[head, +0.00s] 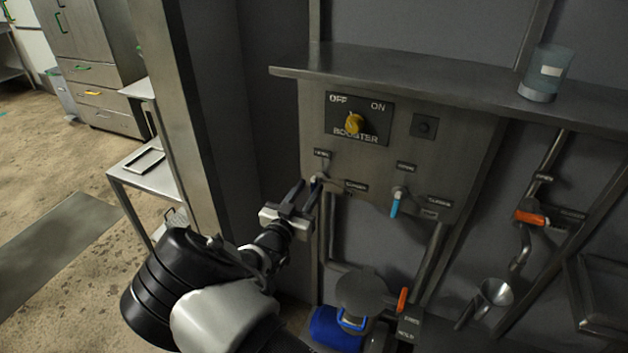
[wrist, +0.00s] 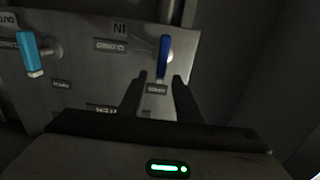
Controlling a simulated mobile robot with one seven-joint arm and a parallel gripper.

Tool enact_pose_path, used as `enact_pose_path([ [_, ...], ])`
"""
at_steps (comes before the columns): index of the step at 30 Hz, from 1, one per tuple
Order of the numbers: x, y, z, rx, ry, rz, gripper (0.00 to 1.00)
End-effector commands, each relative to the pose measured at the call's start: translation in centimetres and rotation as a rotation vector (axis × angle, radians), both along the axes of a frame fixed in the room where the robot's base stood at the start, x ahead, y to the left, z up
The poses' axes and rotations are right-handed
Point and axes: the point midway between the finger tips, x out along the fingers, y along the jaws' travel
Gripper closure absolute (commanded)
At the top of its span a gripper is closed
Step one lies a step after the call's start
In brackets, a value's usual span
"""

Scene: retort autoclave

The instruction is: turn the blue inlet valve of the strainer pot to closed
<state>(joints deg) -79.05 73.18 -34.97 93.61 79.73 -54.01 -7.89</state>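The blue inlet valve handle (wrist: 163,57) shows in the wrist view, beside the upside-down IN label. It is dark blue and its free end lies toward the nearer label, which is too small to read surely. In the head view only its pale hub (head: 315,181) shows clearly, close to my fingers. My gripper (head: 303,186) is open in front of the panel. In the wrist view its two fingers (wrist: 159,80) stand to either side of the handle's line, with the handle beyond their tips. I see no contact.
A light blue outlet valve handle (head: 395,204) hangs right of the inlet. The yellow booster knob (head: 353,123) is above, under a shelf (head: 420,86) bearing a clear beaker (head: 546,75). Below are an orange handle (head: 402,300) and a blue object (head: 335,328). A post (head: 205,120) stands left.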

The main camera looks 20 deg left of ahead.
Motion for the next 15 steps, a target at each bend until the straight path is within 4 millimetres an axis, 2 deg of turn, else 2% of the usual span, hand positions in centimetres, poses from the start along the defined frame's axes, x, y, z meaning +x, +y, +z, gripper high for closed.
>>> enact_pose_path([
  [1, 1.0, -0.2, 0.0, -0.002, -0.001, -0.001, 0.69],
  [6, 3.3, -0.3, 0.0, -0.001, -0.001, 0.0, 0.69],
  [15, 4.4, -0.4, 0.0, 0.0, 0.001, 0.0, 0.69],
])
